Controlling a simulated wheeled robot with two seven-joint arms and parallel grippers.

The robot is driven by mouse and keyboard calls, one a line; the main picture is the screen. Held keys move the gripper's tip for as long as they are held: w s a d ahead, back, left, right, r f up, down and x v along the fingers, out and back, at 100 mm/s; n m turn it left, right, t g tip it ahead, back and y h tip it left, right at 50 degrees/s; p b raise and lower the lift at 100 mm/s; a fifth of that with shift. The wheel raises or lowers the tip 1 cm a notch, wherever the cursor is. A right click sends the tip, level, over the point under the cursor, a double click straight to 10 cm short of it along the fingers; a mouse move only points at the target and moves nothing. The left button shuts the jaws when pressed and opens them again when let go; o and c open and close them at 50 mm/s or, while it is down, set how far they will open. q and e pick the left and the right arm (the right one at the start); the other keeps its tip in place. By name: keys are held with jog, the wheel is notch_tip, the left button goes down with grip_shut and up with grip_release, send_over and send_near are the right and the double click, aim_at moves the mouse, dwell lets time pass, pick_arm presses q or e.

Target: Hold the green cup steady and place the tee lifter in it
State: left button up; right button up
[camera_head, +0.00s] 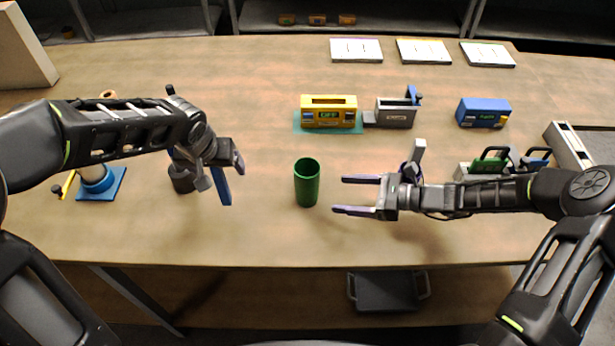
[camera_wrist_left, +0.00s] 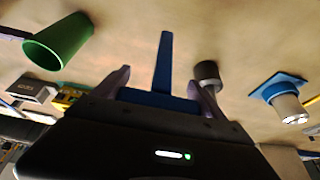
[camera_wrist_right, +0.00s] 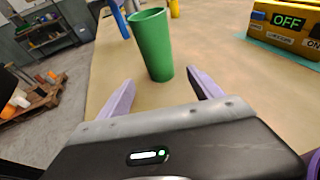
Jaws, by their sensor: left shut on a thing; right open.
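The green cup (camera_head: 307,184) stands upright and open-topped on the table, near the front edge. It also shows in the left wrist view (camera_wrist_left: 62,42) and the right wrist view (camera_wrist_right: 152,45). My left gripper (camera_head: 228,160) is left of the cup, shut on the blue tee lifter (camera_head: 222,188). In the left wrist view the lifter's crossbar lies between the fingers and its stem (camera_wrist_left: 163,65) points away from the gripper. My right gripper (camera_head: 342,195) is open and empty, right of the cup. Its fingers point at the cup, apart from it.
A dark cylinder (camera_head: 182,181) and a blue-based stand (camera_head: 99,186) are at the left. A yellow box marked OFF (camera_head: 329,118), a grey box (camera_head: 396,115) and a blue box (camera_head: 484,112) stand behind. Table between my left gripper and the cup is clear.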

aim_at(316, 193)
jog(key=shift+a, duration=0.1)
dwell(0.3)
jog(key=shift+w+a+f, duration=0.15)
jog(key=shift+a, duration=0.3)
pick_arm(q)
notch_tip(316, 193, down, 3)
jog(key=b, duration=0.3)
pick_arm(e)
jog(key=x, duration=0.7)
jog(key=shift+w+a+f, duration=0.1)
jog(key=shift+a+f, duration=0.15)
pick_arm(q)
jog(key=shift+f, duration=0.2)
pick_arm(e)
jog(key=shift+w+a, duration=0.2)
jog(key=shift+a, duration=0.4)
